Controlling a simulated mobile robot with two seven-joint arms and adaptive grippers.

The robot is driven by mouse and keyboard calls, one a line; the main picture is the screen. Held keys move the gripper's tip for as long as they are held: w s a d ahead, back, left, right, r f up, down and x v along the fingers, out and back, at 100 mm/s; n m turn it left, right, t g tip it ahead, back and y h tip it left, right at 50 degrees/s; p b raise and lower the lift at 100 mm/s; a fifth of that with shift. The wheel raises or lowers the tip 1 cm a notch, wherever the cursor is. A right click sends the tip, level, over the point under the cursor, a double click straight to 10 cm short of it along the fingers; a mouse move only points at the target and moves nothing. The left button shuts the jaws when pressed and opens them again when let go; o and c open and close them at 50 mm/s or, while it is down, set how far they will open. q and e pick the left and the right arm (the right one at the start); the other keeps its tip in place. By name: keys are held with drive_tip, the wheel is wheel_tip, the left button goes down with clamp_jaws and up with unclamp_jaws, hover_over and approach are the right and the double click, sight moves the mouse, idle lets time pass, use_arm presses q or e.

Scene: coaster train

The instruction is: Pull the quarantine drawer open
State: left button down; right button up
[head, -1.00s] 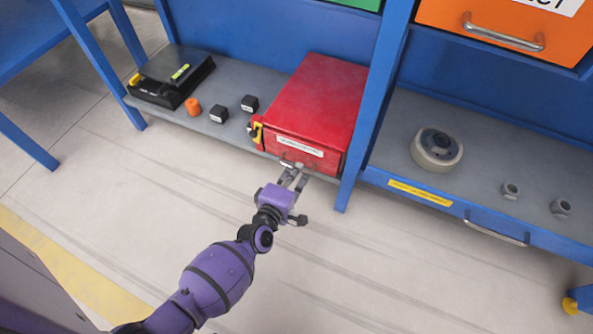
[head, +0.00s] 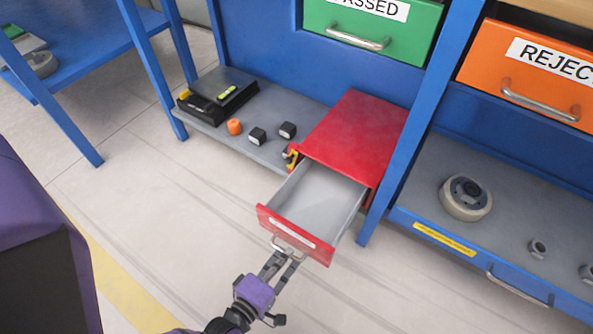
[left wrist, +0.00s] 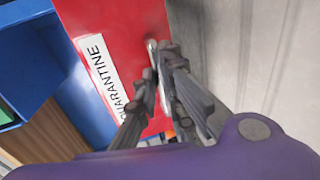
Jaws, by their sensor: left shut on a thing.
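The red quarantine cabinet (head: 352,135) stands on the grey lower shelf. Its drawer (head: 296,232) is pulled well out toward me, and its grey inside looks empty. My left gripper (head: 285,258) is shut on the metal drawer handle (head: 290,245) at the drawer front. In the left wrist view the fingers (left wrist: 160,75) close around the handle (left wrist: 152,55), beside the white QUARANTINE label (left wrist: 102,72) on the red front. My right gripper is not in view.
Black cubes (head: 257,136), an orange cylinder (head: 234,127) and a black case (head: 218,95) sit left of the cabinet. A blue post (head: 415,130) stands close to its right. A green drawer (head: 372,25) and an orange drawer (head: 530,75) are above. The floor in front is clear.

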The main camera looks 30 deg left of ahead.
use_arm(q)
drive_tip(key=shift+s+r, duration=0.25)
drive_tip(key=shift+s, duration=0.05)
drive_tip(key=c, duration=2)
unclamp_jaws()
drive_tip(key=shift+o, duration=0.5)
drive_tip(key=shift+f, duration=0.1)
drive_tip(key=v, duration=1.2)
drive_tip(key=shift+s, duration=0.1)
